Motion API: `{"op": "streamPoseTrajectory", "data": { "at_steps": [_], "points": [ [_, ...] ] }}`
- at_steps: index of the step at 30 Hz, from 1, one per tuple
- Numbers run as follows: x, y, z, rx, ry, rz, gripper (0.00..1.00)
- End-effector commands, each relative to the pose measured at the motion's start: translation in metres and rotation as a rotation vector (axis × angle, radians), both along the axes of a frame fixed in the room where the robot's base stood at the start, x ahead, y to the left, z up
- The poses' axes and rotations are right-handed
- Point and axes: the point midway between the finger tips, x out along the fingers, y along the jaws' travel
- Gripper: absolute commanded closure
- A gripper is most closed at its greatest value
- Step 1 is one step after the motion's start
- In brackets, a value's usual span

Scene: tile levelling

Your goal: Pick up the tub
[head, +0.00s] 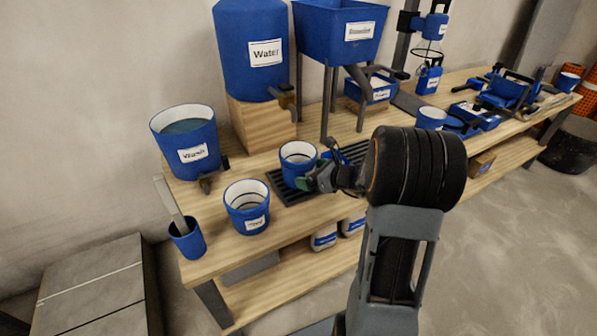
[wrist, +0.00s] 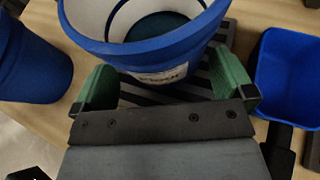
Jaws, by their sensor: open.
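A blue tub (head: 298,158) with a white inside stands upright on a dark slatted grate (head: 284,194) on the wooden bench. In the wrist view the same tub (wrist: 150,55) fills the top middle, with a dark patch inside and a white label that is partly hidden. My gripper (head: 308,180) is at the tub's near side. In the wrist view my gripper (wrist: 165,88) is open, with one green finger to each side of the tub's lower wall. I cannot tell whether the fingers touch it.
A second labelled blue tub (head: 246,207) stands close on the left. A Wash bucket (head: 187,142) and a Water tank (head: 252,50) stand behind. A hopper (head: 340,30) on legs rises behind the grate. An open blue box (wrist: 288,75) is close on the right.

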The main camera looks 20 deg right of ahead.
Motion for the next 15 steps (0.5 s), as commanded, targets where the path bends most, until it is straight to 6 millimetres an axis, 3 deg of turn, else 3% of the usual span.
{"op": "streamPoseTrajectory", "data": {
  "at_steps": [10,15],
  "points": [
    [0.0053,0.0031,-0.0021,-0.001,0.0,0.0,0.0],
    [0.0051,0.003,-0.002,-0.001,0.0,0.0,0.15]
  ]
}}
